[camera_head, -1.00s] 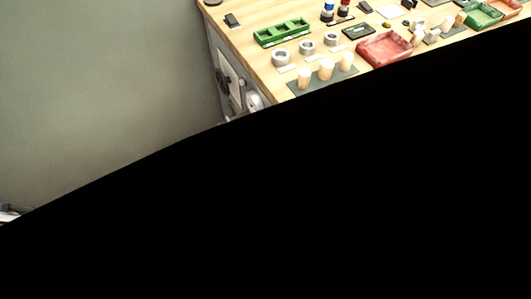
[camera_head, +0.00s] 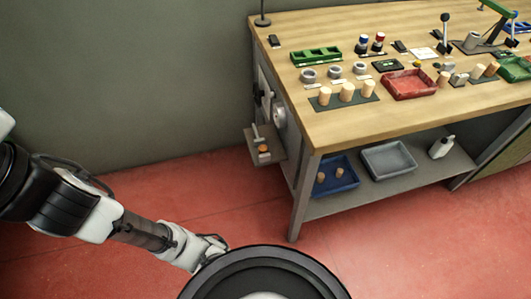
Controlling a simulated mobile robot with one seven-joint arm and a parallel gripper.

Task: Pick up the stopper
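Three pale cork stoppers stand upright in a row on a dark mat (camera_head: 336,104) near the table's front left: a left one (camera_head: 325,96), a middle one (camera_head: 347,92) and a right one (camera_head: 368,88). More cork-coloured pieces, including one stopper (camera_head: 477,72), are right of the red tray. Small cork-coloured pieces also lie in a blue bin (camera_head: 340,184) on the lower shelf. My gripper (camera_head: 214,244) is low at the lower left, over the red floor and well away from the stoppers. Its fingers are too small and partly hidden to read.
The wooden table (camera_head: 400,122) also holds a red tray (camera_head: 408,84), a green holder (camera_head: 316,57) and several grey rings. A grey bin (camera_head: 388,160) and a white bottle (camera_head: 441,147) are on the shelf below. Open red floor (camera_head: 380,250) lies before the table.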

